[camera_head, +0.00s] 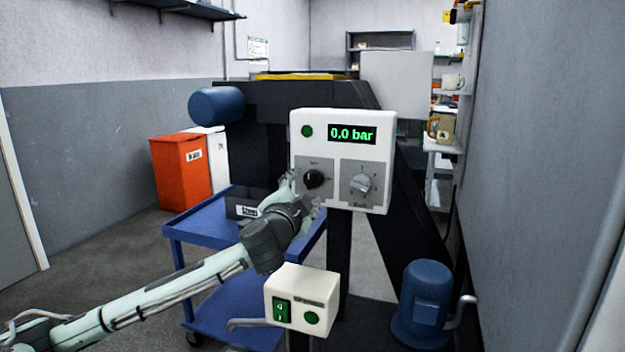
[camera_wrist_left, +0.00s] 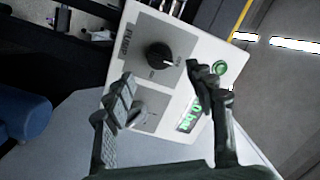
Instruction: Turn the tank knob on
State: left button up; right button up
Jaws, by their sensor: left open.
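A white control box (camera_head: 342,208) has a black knob (camera_head: 314,179) on its left plate and a grey knob (camera_head: 362,184) on its right plate. My left gripper (camera_head: 302,193) is open just in front of the box, at the lower left of the black knob. In the left wrist view, the black knob (camera_wrist_left: 158,56) lies beyond and between the two fingers (camera_wrist_left: 163,88), apart from them. The grey knob (camera_wrist_left: 138,113) is partly behind one finger. My right gripper is out of view.
The box's display (camera_head: 352,133) reads 0.0 bar, beside a green button (camera_head: 307,131). Below is a smaller switch box (camera_head: 302,299) with a green switch. A blue cart (camera_head: 205,231) stands behind my arm. A blue motor (camera_head: 422,305) stands at lower right.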

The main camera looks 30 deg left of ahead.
aim_at(311, 181)
pick_arm(q)
jog(key=x, duration=0.5)
jog(key=shift+w+a, duration=0.15)
jog(key=shift+w, duration=0.25)
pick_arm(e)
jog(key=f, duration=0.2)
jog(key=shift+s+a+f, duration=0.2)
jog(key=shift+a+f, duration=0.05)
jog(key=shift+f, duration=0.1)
pick_arm(q)
jog(key=shift+c, duration=0.6)
jog(key=c, duration=1)
jog(key=shift+c, duration=0.2)
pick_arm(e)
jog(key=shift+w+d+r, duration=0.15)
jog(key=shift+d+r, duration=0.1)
